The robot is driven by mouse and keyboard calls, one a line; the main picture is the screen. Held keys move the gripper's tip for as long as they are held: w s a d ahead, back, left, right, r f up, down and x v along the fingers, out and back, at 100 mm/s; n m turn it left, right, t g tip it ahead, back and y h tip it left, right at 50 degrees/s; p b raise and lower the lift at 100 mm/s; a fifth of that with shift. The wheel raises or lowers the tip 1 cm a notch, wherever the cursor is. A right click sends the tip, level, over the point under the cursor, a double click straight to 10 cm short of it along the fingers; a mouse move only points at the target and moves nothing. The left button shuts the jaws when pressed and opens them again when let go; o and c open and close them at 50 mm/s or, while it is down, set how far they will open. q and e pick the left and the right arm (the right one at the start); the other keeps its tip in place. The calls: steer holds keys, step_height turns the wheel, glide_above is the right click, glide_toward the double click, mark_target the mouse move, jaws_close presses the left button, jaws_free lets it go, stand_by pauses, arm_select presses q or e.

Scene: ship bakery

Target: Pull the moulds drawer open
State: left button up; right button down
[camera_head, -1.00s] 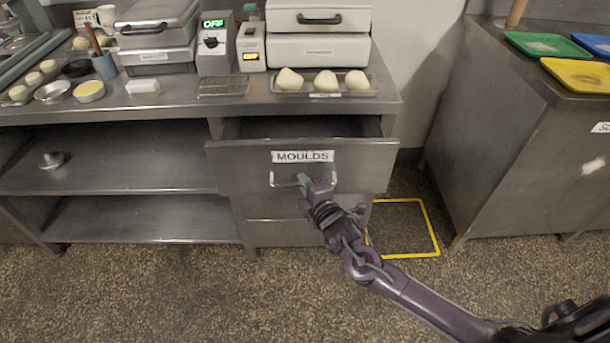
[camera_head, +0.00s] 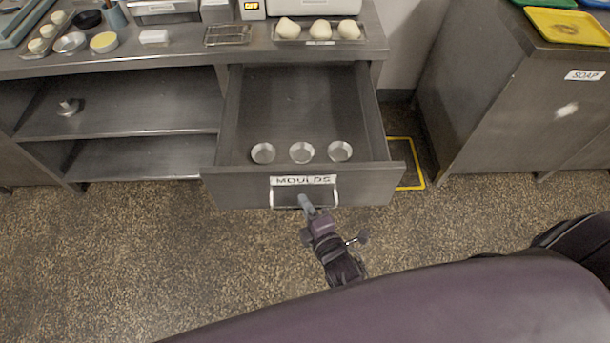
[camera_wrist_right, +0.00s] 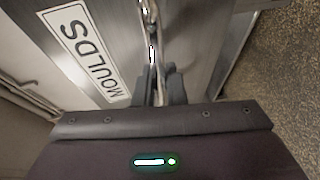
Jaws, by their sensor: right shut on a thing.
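The moulds drawer (camera_head: 235,188) is pulled far out from under the steel counter, with its inside open to view. Its front bears a MOULDS label (camera_head: 303,181) and a metal bar handle (camera_head: 333,199). Three round metal moulds (camera_head: 301,152) stand in a row inside, near the drawer's front. My right gripper (camera_head: 306,204) is shut on the handle. In the right wrist view the gripper's fingers (camera_wrist_right: 158,85) close around the handle (camera_wrist_right: 150,20), beside the label (camera_wrist_right: 84,50). My left gripper is not in view.
The counter top (camera_head: 185,53) holds a tray of dough balls (camera_head: 320,31) and a wire rack (camera_head: 228,35). Open shelves (camera_head: 130,115) lie left of the drawer. A SOAP-labelled cabinet (camera_head: 500,110) stands at the right. The speckled floor (camera_head: 130,250) before the drawer is clear.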

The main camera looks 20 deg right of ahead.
steer(key=shift+s+a+p, duration=0.25)
steer(key=shift+s, duration=0.55)
steer(key=shift+s+a+p, duration=0.2)
steer(key=shift+s, duration=0.65)
steer(key=shift+s+a+p, duration=0.25)
steer(key=shift+s, duration=0.55)
steer(key=c, duration=1.5)
jaws_free()
steer(key=a+v, duration=0.1)
steer(key=v, duration=0.6)
steer(key=shift+s+d+b, duration=0.3)
steer(key=shift+s+d, duration=0.05)
steer(key=shift+d, duration=0.15)
